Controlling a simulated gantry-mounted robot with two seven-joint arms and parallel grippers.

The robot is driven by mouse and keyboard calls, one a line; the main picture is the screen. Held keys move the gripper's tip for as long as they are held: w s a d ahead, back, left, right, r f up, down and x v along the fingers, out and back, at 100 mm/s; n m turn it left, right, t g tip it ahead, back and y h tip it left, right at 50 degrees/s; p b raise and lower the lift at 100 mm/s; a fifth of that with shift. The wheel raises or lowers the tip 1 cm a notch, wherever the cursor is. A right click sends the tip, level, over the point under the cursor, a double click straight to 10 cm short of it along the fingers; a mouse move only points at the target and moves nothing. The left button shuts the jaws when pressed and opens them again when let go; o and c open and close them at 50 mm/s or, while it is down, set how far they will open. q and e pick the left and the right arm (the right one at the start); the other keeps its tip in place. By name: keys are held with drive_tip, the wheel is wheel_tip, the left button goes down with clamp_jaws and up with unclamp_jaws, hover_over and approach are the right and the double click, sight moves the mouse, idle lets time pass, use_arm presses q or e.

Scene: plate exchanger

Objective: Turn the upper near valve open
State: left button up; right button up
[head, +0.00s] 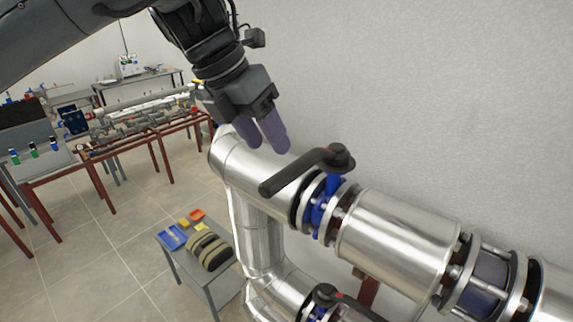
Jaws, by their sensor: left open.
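The upper near valve is a blue valve body (321,205) between flanges in the upper silver pipe. Its dark lever handle (300,172) sits on top and points left and toward the viewer, roughly along the pipe but angled off it. My left gripper (268,142) is open, with two purple fingers hanging down above the pipe elbow, left of and behind the lever. It appears apart from the lever and holds nothing. My right gripper is not in view.
A lower valve with a dark handle (325,295) sits beneath on another pipe. A small grey table (205,285) with trays and a bag stands at lower left. A wall (430,90) rises behind the pipe. Red-legged benches (150,130) stand farther left.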

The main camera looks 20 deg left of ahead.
sight(285, 170)
use_arm(q)
drive_tip(key=x, duration=0.7)
drive_tip(key=shift+w+d+f, duration=0.1)
drive_tip(key=shift+c, duration=0.2)
clamp_jaws()
